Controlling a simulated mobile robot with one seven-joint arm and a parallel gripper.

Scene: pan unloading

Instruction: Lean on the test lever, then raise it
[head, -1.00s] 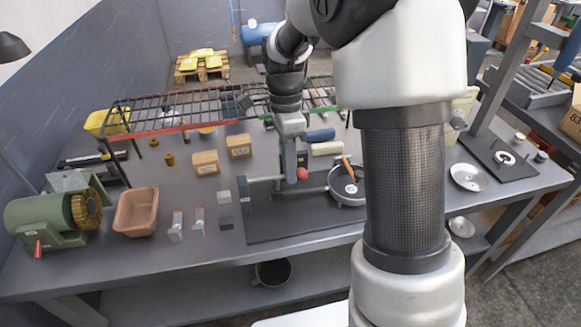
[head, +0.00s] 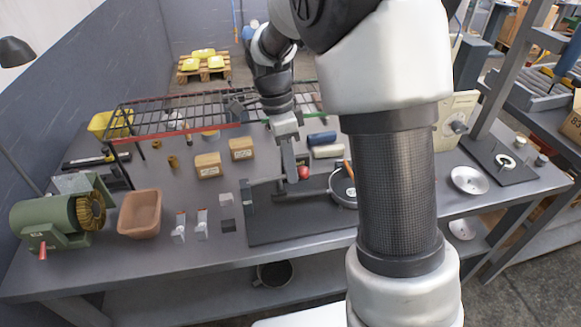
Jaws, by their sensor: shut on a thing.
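The bar looks close to level and stands above the plate. My gripper (head: 290,177) points down at the knob end of the lever, just left of the knob. It is shut on the lever there, and its finger hides part of the bar. A round pan-like dish (head: 343,202) with a grey rim sits on the plate to the right, partly hidden by my arm.
A wire rack (head: 170,122) stands behind. Wooden blocks (head: 208,165), a brown tub (head: 139,213), small grey-white pieces (head: 201,225) and a green motor with a brush (head: 50,222) lie left. A silver dish (head: 469,180) is right. The bench front edge is mostly clear.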

